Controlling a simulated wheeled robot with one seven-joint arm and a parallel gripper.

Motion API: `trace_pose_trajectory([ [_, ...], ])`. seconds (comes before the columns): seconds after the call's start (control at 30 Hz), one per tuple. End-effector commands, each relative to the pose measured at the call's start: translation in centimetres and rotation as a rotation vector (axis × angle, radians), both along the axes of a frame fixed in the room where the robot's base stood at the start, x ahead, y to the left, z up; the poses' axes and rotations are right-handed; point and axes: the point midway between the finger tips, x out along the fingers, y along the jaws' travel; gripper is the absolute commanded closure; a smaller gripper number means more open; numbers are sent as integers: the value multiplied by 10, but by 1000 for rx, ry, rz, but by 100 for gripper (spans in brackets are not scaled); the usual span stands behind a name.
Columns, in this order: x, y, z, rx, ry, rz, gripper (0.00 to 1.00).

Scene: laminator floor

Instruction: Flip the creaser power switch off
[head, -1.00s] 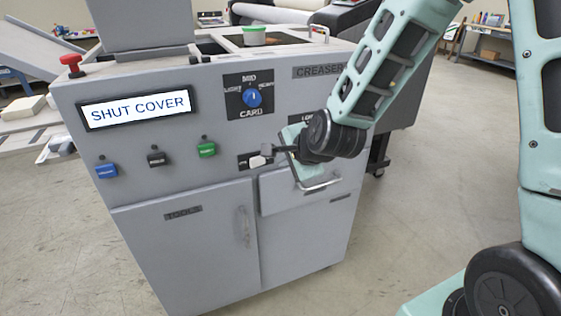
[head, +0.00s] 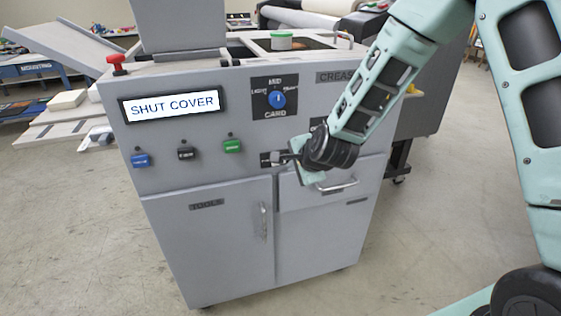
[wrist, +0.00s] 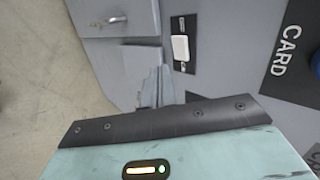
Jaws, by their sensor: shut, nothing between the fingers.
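The creaser (head: 165,155) is a grey cabinet with a sloping front panel. Its power switch appears to be the pale rocker (wrist: 181,48) on a small black plate, seen in the wrist view. The plate's end markings are too small to read. In the head view the plate (head: 266,159) is partly hidden by my gripper (head: 279,157), which is right in front of it. In the wrist view my gripper (wrist: 160,82) is shut and empty, its tips just beside the plate. I cannot tell whether they touch the panel.
The panel also holds a "SHUT COVER" display (head: 172,105), a blue CARD dial (head: 277,99), blue (head: 140,160), black (head: 187,153) and green (head: 232,146) buttons, and a red knob (head: 117,63). A drawer handle (head: 337,186) protrudes below my gripper. The floor in front is clear.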

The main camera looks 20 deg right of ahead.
Motion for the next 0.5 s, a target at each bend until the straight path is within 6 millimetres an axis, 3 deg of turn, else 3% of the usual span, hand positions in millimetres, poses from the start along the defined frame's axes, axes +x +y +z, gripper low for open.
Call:
trace_pose_trajectory([
  [0.27, 37, 6, -36, 1, 3, -1, 100],
  [0.5, 69, 11, -34, -1, -1, -1, 100],
])
